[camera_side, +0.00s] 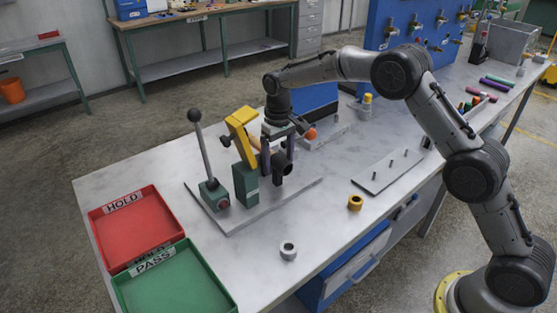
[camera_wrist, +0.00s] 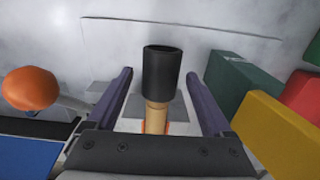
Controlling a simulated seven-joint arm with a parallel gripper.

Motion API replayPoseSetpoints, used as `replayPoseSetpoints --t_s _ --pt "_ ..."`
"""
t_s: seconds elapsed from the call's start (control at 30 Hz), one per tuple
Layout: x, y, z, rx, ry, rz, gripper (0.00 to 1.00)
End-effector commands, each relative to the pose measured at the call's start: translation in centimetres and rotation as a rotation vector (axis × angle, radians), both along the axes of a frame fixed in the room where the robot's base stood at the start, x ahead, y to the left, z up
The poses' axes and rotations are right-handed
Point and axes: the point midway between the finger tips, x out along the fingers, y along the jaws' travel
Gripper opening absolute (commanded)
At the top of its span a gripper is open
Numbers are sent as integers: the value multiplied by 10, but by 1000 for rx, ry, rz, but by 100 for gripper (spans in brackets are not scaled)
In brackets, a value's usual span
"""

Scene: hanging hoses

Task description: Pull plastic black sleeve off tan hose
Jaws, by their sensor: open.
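The black sleeve (camera_wrist: 161,72) is a short dark tube on the end of the tan hose (camera_wrist: 156,118). In the wrist view the sleeve lies between the two fingers of my open gripper (camera_wrist: 158,78), with a gap on each side. The hose runs from the sleeve toward the gripper's palm, where the rest is hidden. In the side view my gripper (camera_side: 276,156) points down beside the yellow clamp. The dark sleeve (camera_side: 283,163) shows at the fingers there, and a bit of tan hose (camera_side: 254,142) shows between the clamp and my gripper.
A yellow clamp (camera_side: 240,120) on a green block (camera_side: 246,184) stands close left of my gripper, with a lever (camera_side: 202,150) beyond. An orange ball (camera_side: 310,134) is close right. Red (camera_side: 125,240) and green (camera_side: 175,285) trays lie at front left. Loose rings lie on the front table.

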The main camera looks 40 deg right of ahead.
Motion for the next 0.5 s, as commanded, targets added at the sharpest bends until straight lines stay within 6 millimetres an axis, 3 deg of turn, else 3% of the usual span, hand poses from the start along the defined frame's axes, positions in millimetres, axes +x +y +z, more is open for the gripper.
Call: replayPoseSetpoints --t_s 0.33,0.5 --pt "0 0 -3 0 -1 0 85" --pt "0 0 -3 0 -1 0 54"
